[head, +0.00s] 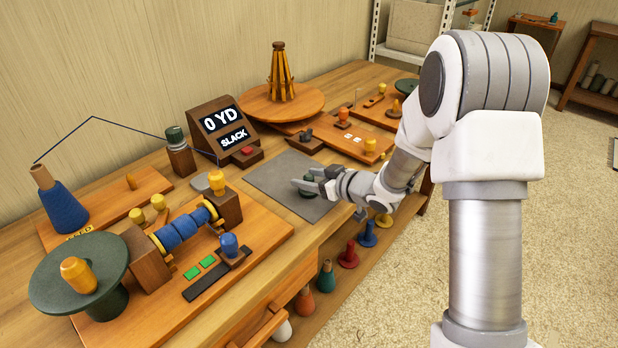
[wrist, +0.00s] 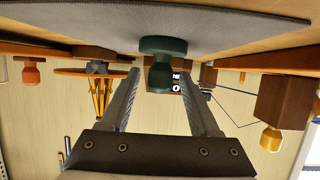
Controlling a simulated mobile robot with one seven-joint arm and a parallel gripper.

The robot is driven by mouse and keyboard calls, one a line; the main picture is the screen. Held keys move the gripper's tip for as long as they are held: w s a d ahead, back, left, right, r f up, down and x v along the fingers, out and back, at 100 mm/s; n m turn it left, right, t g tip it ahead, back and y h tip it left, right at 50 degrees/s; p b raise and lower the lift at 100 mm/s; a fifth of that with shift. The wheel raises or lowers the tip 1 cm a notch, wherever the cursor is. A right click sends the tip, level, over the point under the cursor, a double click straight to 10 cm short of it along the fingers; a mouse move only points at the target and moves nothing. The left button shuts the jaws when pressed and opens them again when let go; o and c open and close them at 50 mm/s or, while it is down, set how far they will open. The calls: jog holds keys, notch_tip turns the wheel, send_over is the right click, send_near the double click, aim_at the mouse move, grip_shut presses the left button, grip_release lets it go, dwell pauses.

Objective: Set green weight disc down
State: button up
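The green weight disc (wrist: 163,46) is dark green with a narrower knob. The wrist view is upside down, and there the disc's wide face rests against the grey mat (wrist: 90,22). In the head view the disc (head: 308,194) sits on the grey mat (head: 268,178), partly hidden by my fingers. My gripper (head: 303,180) is low over the mat, its fingers pointing left. In the wrist view the gripper (wrist: 160,72) is open, with a finger on each side of the knob and a visible gap to both.
A display (head: 222,127) reading "0 YD SLACK" stands behind the mat. A winder with blue thread (head: 184,229) and a green plate (head: 78,272) are at left. A round wooden turntable (head: 281,101) and small pegged boards are behind. Colored cones (head: 347,256) stand on a lower shelf.

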jog(key=shift+r, duration=0.25)
jog(key=s+d+r+m+t+h+p, duration=0.1)
jog(key=s+d+r+m+h+p, duration=0.15)
jog(key=s+d+r+h, duration=0.5)
jog(key=s+d+r+m+t+h+p, duration=0.1)
jog(key=s+d+r+m+h, duration=0.25)
jog(key=d+r, duration=0.8)
jog(key=s+a+m+g+y, duration=0.1)
jog(key=s+m+g, duration=0.2)
jog(key=s, duration=1.9)
jog(key=g, duration=0.2)
jog(key=shift+a+m+g, duration=0.3)
jog(key=shift+a, duration=0.05)
jog(key=shift+s+r, duration=0.1)
jog(key=shift+r, duration=0.05)
